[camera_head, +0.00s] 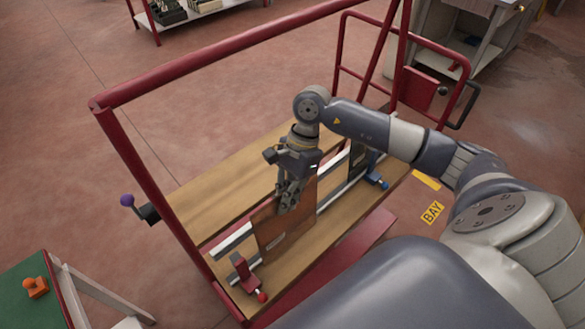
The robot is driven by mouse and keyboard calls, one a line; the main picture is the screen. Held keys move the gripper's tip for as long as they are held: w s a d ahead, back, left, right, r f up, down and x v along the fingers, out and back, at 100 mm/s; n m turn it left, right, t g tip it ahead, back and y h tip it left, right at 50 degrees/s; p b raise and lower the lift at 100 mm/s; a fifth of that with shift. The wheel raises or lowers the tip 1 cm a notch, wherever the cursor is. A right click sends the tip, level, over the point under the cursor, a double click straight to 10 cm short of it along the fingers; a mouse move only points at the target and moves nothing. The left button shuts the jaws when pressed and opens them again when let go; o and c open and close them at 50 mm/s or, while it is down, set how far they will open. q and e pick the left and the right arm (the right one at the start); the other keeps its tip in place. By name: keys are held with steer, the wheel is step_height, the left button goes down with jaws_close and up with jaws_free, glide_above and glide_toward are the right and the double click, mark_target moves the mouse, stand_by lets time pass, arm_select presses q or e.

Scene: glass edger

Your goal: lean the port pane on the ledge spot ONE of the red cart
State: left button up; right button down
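The brown pane (290,226) stands tilted on the wooden deck of the red cart (190,195), across the pale metal rails. My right gripper (288,204) is at the pane's upper edge, its fingers overlapping that edge, and it looks shut on it. A red clamp-like fitting (243,275) with a red knob is at the near left end of the rail. A blue-knobbed fitting (376,172) is at the right end. The pane's lower edge appears to be at the deck, but the exact contact is hard to see. My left gripper is not in view.
A purple-knobbed lever (130,203) juts from the cart's left side. A green-topped table (30,300) with an orange object (36,288) is at lower left. Red frame bars (220,55) rise around the cart. A grey cabinet (465,45) stands at upper right.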

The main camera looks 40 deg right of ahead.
steer(key=w+f+b, duration=0.5)
steer(key=b, duration=0.3)
steer(key=shift+w+a+f, duration=0.3)
steer(key=shift+a+f, duration=0.05)
steer(key=shift+a, duration=0.05)
stand_by(0.5)
steer(key=shift+f+b, duration=0.55)
steer(key=shift+b, duration=0.3)
stand_by(0.4)
steer(key=c, duration=1.7)
jaws_free()
steer(key=shift+s+f, duration=0.1)
